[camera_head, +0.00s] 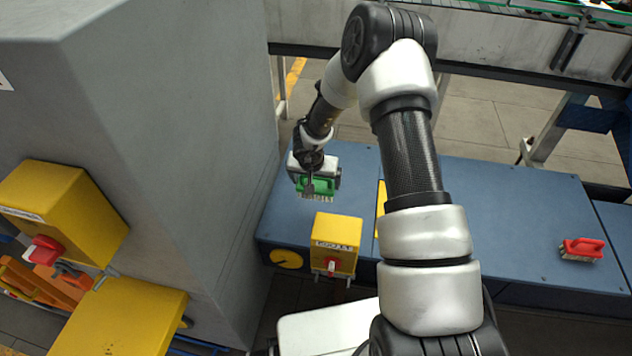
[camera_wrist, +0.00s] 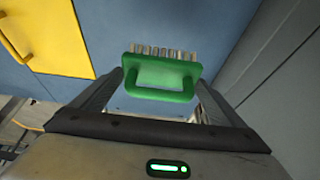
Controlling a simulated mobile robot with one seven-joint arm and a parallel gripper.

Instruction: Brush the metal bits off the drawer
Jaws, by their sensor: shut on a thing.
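My gripper (camera_head: 309,172) is shut on a green brush (camera_head: 318,188) above the left part of a blue cabinet top (camera_head: 480,200). In the wrist view, the green handle of the brush (camera_wrist: 160,88) sits between my two fingers, with pale bristles beyond it. A yellow panel with a yellow handle (camera_wrist: 45,38) lies to the left in the wrist view; I cannot tell if it is the drawer. In the head view my arm partly covers a yellow strip (camera_head: 381,205). I cannot make out any metal bits.
A red brush (camera_head: 582,249) lies on the blue top at the right. A yellow box with a red switch (camera_head: 336,240) stands at the cabinet's front. A tall grey cabinet (camera_head: 160,130) rises close on the left. A conveyor (camera_head: 500,45) runs behind.

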